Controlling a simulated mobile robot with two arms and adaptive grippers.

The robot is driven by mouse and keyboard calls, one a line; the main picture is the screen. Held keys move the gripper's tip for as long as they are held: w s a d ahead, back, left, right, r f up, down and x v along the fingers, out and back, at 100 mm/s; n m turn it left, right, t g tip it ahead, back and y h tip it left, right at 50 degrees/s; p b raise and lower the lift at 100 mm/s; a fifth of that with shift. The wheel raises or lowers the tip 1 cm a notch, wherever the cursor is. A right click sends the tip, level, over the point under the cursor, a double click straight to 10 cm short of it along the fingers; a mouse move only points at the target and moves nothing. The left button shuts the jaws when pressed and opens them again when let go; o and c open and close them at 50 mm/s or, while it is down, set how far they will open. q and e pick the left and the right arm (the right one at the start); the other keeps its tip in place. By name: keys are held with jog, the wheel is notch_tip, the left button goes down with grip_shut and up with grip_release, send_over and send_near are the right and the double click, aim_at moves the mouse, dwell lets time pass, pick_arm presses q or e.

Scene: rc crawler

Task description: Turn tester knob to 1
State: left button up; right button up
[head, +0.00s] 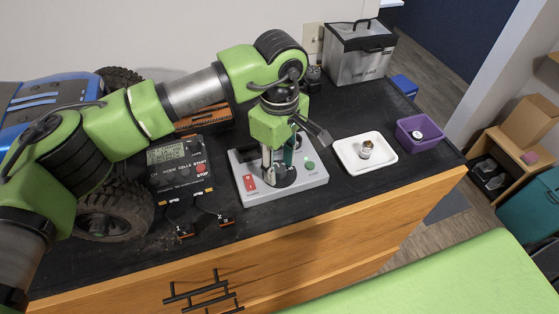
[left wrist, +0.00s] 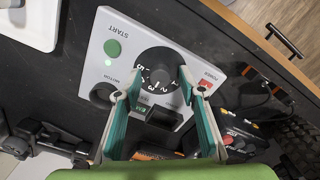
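The tester (head: 308,181) is a grey box on the black bench top, with a red power switch (head: 250,182), a green START button (head: 310,165) and a black round knob (head: 283,181). In the left wrist view the knob (left wrist: 158,66) has numbers around its lower side, and its white mark appears to point near 3. My left gripper (head: 280,163) is above the tester, pointing down. In the left wrist view its fingertips (left wrist: 160,72) are apart, one on each side of the knob; contact cannot be told. My right gripper is not in view.
A white tray (head: 349,153) with a small metal part and a purple bin (head: 428,139) stand right of the tester. A black charger (head: 180,165) with cables and a blue crawler (head: 45,98) are left. A grey bag (head: 359,62) stands at the back.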

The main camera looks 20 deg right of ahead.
pick_arm(q)
grip_shut()
jog(key=shift+f+n+b, duration=0.15)
jog(key=shift+n+b, duration=0.25)
jog(key=shift+b, duration=0.4)
jog(key=n+b, duration=0.8)
jog(key=b, duration=0.2)
jog(key=n+b, duration=0.3)
jog(key=shift+n, duration=0.4)
jog(key=shift+r+n+b, duration=0.2)
jog(key=shift+n+b, duration=0.65)
jog(key=shift+n, duration=0.85)
grip_release()
